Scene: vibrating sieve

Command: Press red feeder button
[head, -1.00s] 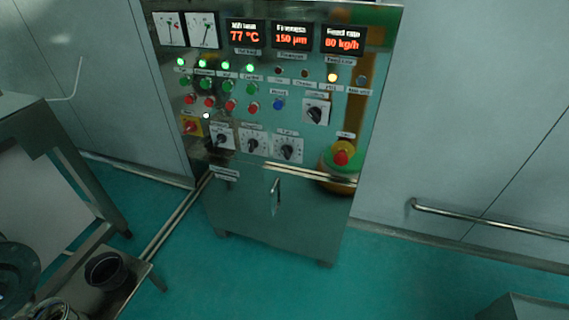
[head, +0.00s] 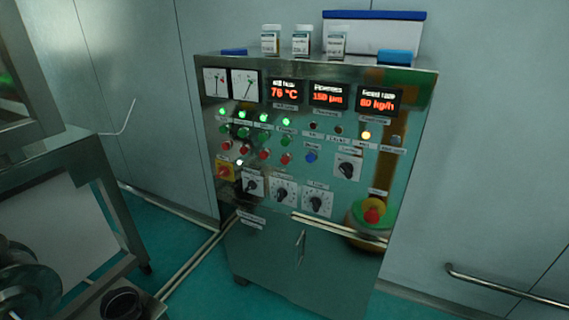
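The control cabinet (head: 330,255) stands ahead, a little right of the middle in the head view. Its panel has a row of green buttons with a row of red buttons (head: 286,159) below. Several red buttons sit side by side; their labels are too small to read, so I cannot tell which is the feeder's. A blue button (head: 311,157) is to their right. A larger red mushroom button (head: 373,215) on a yellow base is at the lower right. Displays read 76 °C, 150 µm and 80 kg/h. Neither gripper is in view.
Jars (head: 302,41), a white box with a blue lid (head: 372,33) and a blue block (head: 397,57) stand on the cabinet. A metal table (head: 50,150) is at left, with a dark bucket (head: 121,304) low beside it. A wall rail (head: 510,290) is at right.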

